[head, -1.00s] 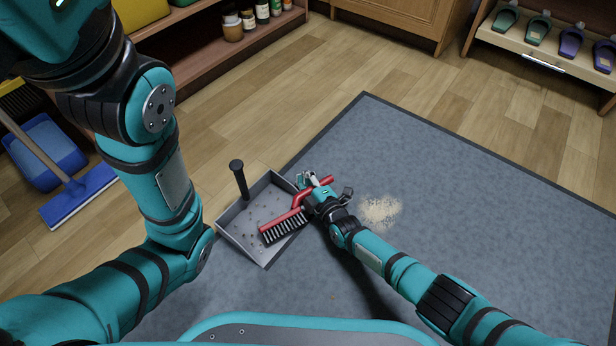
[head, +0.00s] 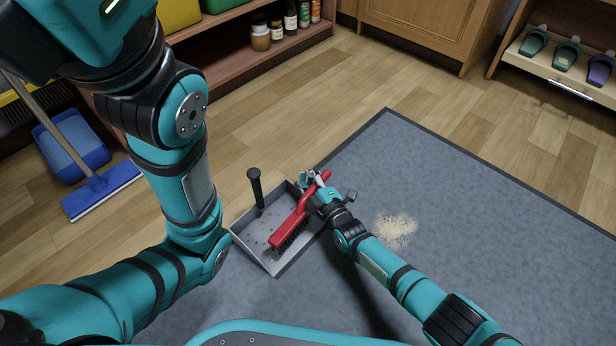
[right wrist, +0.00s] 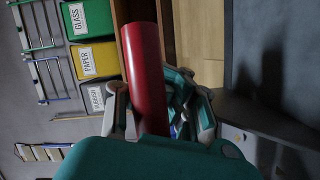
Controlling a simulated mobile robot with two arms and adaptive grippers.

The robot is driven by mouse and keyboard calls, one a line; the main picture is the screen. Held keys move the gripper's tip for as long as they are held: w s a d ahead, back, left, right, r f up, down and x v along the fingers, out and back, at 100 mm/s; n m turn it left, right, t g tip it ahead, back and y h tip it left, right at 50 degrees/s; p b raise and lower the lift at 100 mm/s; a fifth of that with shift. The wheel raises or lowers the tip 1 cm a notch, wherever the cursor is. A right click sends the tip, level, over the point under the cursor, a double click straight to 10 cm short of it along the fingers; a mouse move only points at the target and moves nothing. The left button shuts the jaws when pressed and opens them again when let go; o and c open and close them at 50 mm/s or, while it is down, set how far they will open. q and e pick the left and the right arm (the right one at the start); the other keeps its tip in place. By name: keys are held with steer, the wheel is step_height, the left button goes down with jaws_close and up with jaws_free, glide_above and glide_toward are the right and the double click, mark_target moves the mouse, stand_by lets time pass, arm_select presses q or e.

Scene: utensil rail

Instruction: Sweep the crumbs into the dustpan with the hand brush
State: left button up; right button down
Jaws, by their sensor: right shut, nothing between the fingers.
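The red hand brush (head: 290,228) lies slantwise over the grey dustpan (head: 249,243), its red back up and dark bristles on the lower right side. Its handle reaches up beside my right gripper (head: 326,190), which is shut with nothing held between its fingers. In the right wrist view the red handle (right wrist: 144,70) stands large by the fingers; the exact contact is hard to tell. A pale patch of crumbs (head: 395,231) lies on the grey mat, right of my right gripper. Small dark specks lie in the dustpan. My left gripper is out of view.
The dustpan's black handle (head: 256,188) stands upright at its back. The grey mat (head: 470,220) is clear around the crumbs. A blue mop (head: 101,190) and blue bin (head: 72,145) stand at left. Shelves and cabinets line the back.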

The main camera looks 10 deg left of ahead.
steer(key=shift+w+d, duration=0.1)
steer(key=shift+d, duration=1.65)
steer(key=shift+w+d+f, duration=0.1)
steer(key=shift+w+d, duration=0.15)
steer(key=shift+d, duration=0.5)
steer(key=shift+w+d+r, duration=0.1)
steer(key=shift+w+d, duration=0.1)
steer(key=shift+d, duration=0.55)
steer(key=shift+w+d+f, duration=0.1)
steer(key=shift+w+d, duration=0.15)
steer(key=shift+d, duration=0.5)
steer(key=r+p, duration=0.1)
steer(key=p, duration=0.1)
steer(key=d+r+p, duration=0.1)
steer(key=r+p, duration=0.1)
steer(key=s+r+p, duration=0.1)
steer(key=r, duration=0.1)
steer(key=shift+d+p, duration=0.35)
steer(key=shift+p, duration=0.05)
